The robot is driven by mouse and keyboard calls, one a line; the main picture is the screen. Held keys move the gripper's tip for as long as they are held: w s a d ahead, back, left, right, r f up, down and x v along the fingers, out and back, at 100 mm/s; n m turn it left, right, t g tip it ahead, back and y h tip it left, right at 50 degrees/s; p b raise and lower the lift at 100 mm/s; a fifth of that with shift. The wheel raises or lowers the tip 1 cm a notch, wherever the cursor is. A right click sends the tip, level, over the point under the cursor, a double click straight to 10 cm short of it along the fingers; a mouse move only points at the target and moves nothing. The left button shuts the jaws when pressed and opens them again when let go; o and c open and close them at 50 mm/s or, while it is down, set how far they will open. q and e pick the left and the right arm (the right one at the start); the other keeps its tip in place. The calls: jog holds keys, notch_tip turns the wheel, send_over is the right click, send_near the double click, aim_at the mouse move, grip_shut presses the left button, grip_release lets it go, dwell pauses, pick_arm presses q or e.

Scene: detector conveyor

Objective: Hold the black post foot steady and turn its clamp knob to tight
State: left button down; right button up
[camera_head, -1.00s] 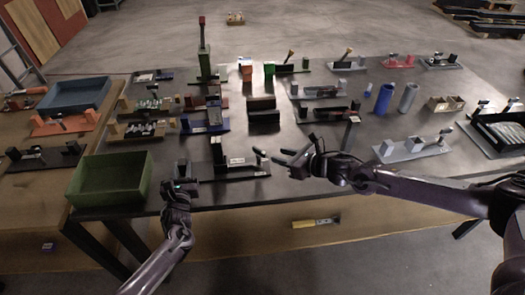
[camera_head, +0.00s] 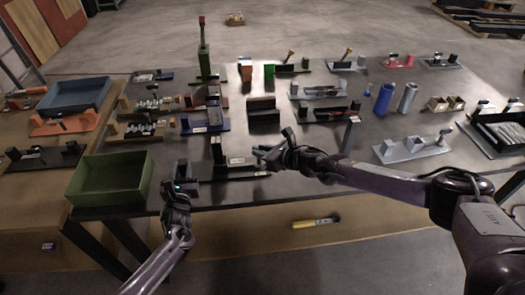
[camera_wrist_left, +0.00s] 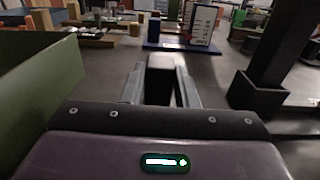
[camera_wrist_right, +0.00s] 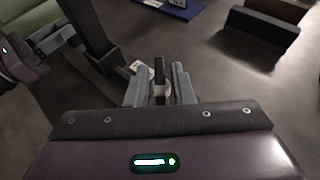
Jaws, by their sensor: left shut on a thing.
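The black post foot (camera_head: 218,151) stands near the table's front edge, its upright post rising beside a low dark base that runs to the right. The post also shows in the left wrist view (camera_wrist_left: 281,48) and the right wrist view (camera_wrist_right: 88,32). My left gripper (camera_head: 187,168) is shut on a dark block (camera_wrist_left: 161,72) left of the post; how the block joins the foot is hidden. My right gripper (camera_head: 259,156) is at the base's right end, its fingers apart on either side of a small dark upright piece with a pale part (camera_wrist_right: 160,92), apparently the clamp knob.
A green tray (camera_head: 110,180) stands close left of my left gripper. A blue plate with a label (camera_head: 205,122) and a dark block (camera_head: 263,115) lie behind the foot. A grey fixture (camera_head: 412,149) is further right. Bare table lies between.

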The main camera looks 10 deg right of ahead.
grip_shut()
jog(key=shift+m+h, duration=0.3)
jog(key=shift+h, duration=0.1)
jog(key=m+t+h, duration=0.2)
jog(key=m+h, duration=0.1)
jog(key=shift+s+a+m+h, duration=0.15)
jog(key=shift+a+m+h, duration=0.15)
jog(key=shift+a+m+t+h, duration=0.2)
jog(key=shift+m+t+h, duration=0.1)
jog(key=shift+m+h, duration=1.9)
jog(key=shift+h, duration=0.4)
jog(key=shift+o, duration=1.4)
grip_release()
